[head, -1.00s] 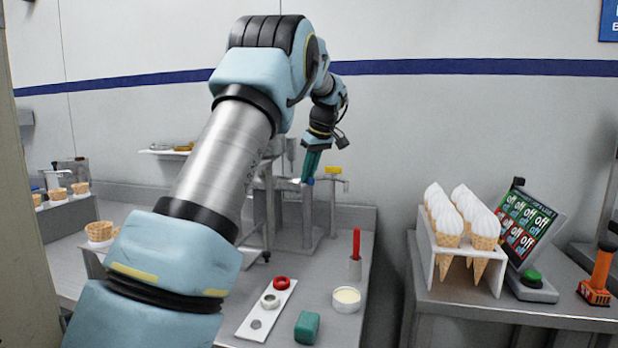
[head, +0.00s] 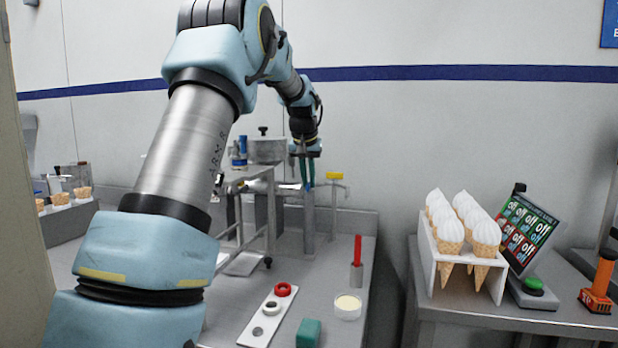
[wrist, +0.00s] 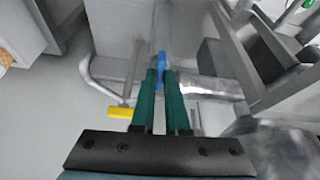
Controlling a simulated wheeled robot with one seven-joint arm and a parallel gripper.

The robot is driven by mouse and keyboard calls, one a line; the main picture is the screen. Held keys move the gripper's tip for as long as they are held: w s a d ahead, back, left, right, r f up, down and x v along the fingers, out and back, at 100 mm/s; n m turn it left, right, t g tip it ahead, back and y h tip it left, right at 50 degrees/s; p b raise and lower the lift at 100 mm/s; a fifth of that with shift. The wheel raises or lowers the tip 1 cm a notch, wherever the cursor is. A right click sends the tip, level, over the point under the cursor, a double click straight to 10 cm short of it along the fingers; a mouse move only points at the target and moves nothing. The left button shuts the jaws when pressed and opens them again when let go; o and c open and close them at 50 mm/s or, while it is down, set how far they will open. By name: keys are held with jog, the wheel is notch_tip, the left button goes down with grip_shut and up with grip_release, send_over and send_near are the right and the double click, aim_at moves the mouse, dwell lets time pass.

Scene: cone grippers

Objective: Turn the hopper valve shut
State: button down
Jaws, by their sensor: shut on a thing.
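My gripper (head: 306,180) has green fingers and points down at the pipework beside the metal hopper (head: 266,150). In the wrist view my gripper (wrist: 161,75) is shut on a narrow blue handle (wrist: 162,60), which I take to be the hopper valve. The handle stands between the fingertips, over a silver pipe (wrist: 205,88). In the head view the fingers mostly hide the handle. A separate yellow handle (head: 334,175) is on the pipework just right of my gripper; it also shows in the wrist view (wrist: 120,112), left of the fingers.
A metal stand (head: 250,174) is close left of my gripper. On the bench are a white strip (head: 262,318) with rings, a red-handled tool (head: 357,250), a white cup (head: 348,306) and a green block (head: 308,333). A cone rack (head: 440,262) stands right.

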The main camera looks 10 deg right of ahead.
jog(key=shift+m, duration=0.6)
jog(key=c, duration=0.9)
grip_release()
jog(key=shift+r, duration=0.1)
jog(key=v, duration=0.3)
jog(key=b+v, duration=0.1)
jog(key=v, duration=0.6)
jog(key=shift+a+r, duration=0.3)
jog(key=shift+s, duration=0.1)
